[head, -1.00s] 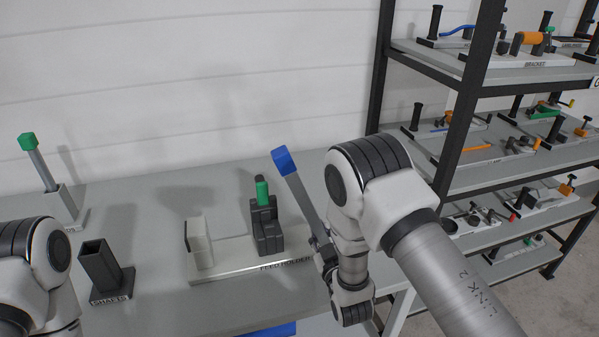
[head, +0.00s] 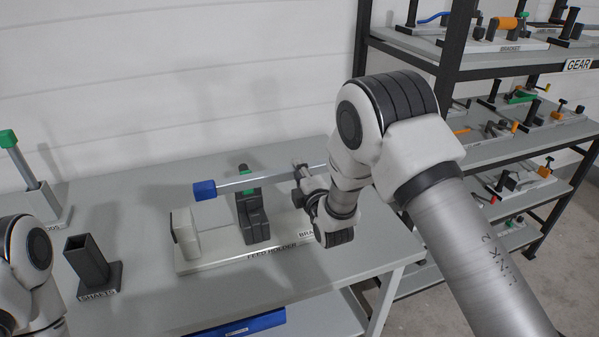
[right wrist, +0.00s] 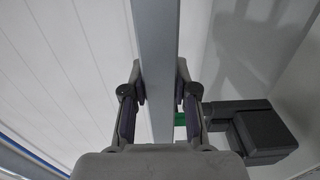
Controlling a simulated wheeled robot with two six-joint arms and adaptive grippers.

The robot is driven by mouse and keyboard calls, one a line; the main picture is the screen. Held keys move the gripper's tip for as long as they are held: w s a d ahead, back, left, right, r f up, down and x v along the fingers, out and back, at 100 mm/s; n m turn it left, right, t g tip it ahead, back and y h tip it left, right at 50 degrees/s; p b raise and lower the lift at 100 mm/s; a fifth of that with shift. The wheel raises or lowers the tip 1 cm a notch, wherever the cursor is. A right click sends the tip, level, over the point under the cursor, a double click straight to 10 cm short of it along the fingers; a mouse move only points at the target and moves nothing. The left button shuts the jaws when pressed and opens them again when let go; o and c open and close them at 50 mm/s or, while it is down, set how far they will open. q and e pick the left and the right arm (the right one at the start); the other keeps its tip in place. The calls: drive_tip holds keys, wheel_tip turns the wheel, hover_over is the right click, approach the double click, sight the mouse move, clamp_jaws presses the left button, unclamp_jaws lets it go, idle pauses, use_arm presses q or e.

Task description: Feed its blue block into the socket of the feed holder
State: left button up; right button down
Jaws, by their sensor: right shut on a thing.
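My right gripper (head: 301,172) is shut on a long grey bar (head: 268,176), also filling the middle of the right wrist view (right wrist: 158,60). The bar lies nearly level, with the blue block (head: 205,190) on its left end. The feed holder (head: 218,255) has a pale base on the table, with a white block (head: 186,236) at its left and a dark stepped block (head: 252,217) with a green piece (head: 243,168) at its right. The bar crosses in front of the green piece. The holder's socket opening cannot be made out. My left gripper is outside the view.
A dark open shaft holder (head: 88,262) stands left of the feed holder. Behind it, a stand (head: 45,205) holds a green-topped bar (head: 18,160). A shelf rack (head: 480,125) with fixtures stands at right. A blue bin (head: 240,327) shows below the table's front edge.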

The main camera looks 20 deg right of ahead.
drive_tip(key=f+b, duration=0.2)
drive_tip(key=f, duration=0.1)
drive_tip(key=f+b, duration=0.5)
drive_tip(key=f, duration=0.1)
drive_tip(key=shift+a+f+b, duration=0.25)
drive_tip(key=shift+f+b, duration=0.1)
drive_tip(key=shift+a+r, duration=0.15)
drive_tip(key=shift+a, duration=2.5)
drive_tip(key=shift+f+b, duration=0.25)
drive_tip(key=shift+b, duration=0.05)
drive_tip(key=c, duration=0.8)
unclamp_jaws()
drive_tip(key=shift+s, duration=0.1)
